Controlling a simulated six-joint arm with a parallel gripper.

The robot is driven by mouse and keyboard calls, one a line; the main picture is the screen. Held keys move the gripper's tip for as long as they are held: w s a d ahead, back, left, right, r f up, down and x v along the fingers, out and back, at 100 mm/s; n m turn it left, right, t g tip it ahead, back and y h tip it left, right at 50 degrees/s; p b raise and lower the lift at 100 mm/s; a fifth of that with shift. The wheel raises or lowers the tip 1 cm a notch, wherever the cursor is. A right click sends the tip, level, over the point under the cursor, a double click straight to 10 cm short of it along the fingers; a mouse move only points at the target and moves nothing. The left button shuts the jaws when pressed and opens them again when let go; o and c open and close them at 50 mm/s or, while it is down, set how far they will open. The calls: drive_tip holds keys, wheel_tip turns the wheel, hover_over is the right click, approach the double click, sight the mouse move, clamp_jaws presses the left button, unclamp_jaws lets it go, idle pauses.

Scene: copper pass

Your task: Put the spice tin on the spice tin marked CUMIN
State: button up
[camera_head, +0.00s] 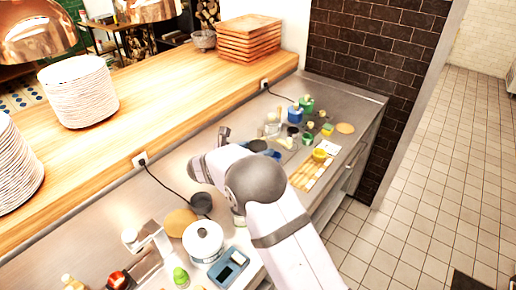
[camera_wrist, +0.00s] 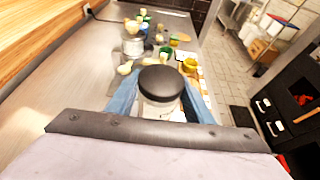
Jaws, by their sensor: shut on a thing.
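My gripper (camera_wrist: 160,103) is shut on a round tin with a black lid (camera_wrist: 160,82) and a pale body, held upright between its blue fingers. This looks like the spice tin; its label is not readable. In the camera_head view my arm hides most of the gripper (camera_head: 262,148) and the tin. A pale grey cylinder (camera_wrist: 133,46) stands beyond the held tin in the wrist view. I cannot tell whether it is the tin marked CUMIN, as no lettering is legible among the small containers there.
Blue (camera_head: 294,115), green (camera_head: 307,106) and yellow (camera_head: 319,155) containers crowd the counter's far end. A wooden board (camera_head: 306,174) lies near its front edge. A white pot (camera_head: 203,240) and a blue scale (camera_head: 229,267) stand nearer. The steel counter left of the gripper (camera_wrist: 70,95) is clear.

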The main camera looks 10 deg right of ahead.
drive_tip(key=shift+f, duration=0.15)
drive_tip(key=o, duration=1.1)
drive_tip(key=shift+o, duration=0.2)
drive_tip(key=shift+r, duration=0.2)
drive_tip(key=b+v, duration=0.3)
drive_tip(key=v, duration=0.9)
